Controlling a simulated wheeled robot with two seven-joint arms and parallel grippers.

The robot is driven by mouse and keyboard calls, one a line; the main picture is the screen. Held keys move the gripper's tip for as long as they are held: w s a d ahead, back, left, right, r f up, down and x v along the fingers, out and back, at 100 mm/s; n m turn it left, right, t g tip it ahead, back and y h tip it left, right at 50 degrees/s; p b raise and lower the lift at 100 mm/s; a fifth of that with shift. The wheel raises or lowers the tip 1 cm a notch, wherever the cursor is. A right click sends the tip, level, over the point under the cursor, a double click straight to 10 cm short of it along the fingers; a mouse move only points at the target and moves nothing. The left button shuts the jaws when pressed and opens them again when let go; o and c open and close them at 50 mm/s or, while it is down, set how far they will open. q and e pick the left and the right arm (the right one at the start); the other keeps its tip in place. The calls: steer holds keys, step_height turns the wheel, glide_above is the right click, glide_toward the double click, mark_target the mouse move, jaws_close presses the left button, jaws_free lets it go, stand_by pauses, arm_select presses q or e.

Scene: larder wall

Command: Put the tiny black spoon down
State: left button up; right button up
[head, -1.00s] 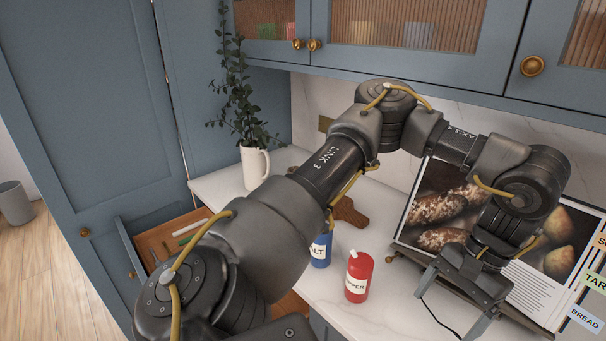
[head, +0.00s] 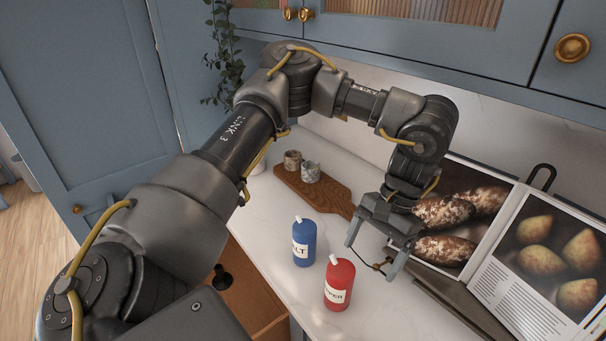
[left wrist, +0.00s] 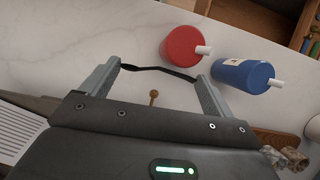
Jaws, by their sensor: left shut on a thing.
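My left gripper (head: 376,252) hangs over the counter, between the bottles and the open cookbook. Its fingers stand apart, with a thin black piece, seemingly the tiny black spoon (left wrist: 160,70), held lengthwise between the fingertips in the left wrist view. In the head view the spoon is a thin dark line, and I cannot make out its bowl. It appears above the white counter (head: 330,188); the exact gap is unclear. My right gripper is not in view.
A red pepper bottle (head: 339,285) and a blue salt bottle (head: 304,243) stand close left of the gripper. The cookbook (head: 515,285) blocks the right. An open drawer (head: 250,285) is below, left.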

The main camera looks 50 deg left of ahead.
arm_select(q)
steer(key=w+a+m+t+p, duration=0.2)
steer(key=w+a+m+t, duration=0.2)
steer(key=a+m, duration=0.7)
steer(key=w+a+r+m+t+y+p, duration=0.1)
steer(key=w+a+m+t, duration=0.3)
steer(key=a+m, duration=0.8)
steer(key=m+p, duration=0.1)
steer(key=m, duration=0.6)
steer(key=shift+a+r+t+y+p, duration=0.15)
steer(key=shift+r+t+y+p, duration=0.15)
steer(key=shift+a+m, duration=0.3)
steer(key=shift+m, duration=0.1)
jaws_close()
steer(key=shift+a+r+m, duration=0.2)
steer(key=shift+a+m, duration=0.1)
steer(key=shift+m, duration=0.1)
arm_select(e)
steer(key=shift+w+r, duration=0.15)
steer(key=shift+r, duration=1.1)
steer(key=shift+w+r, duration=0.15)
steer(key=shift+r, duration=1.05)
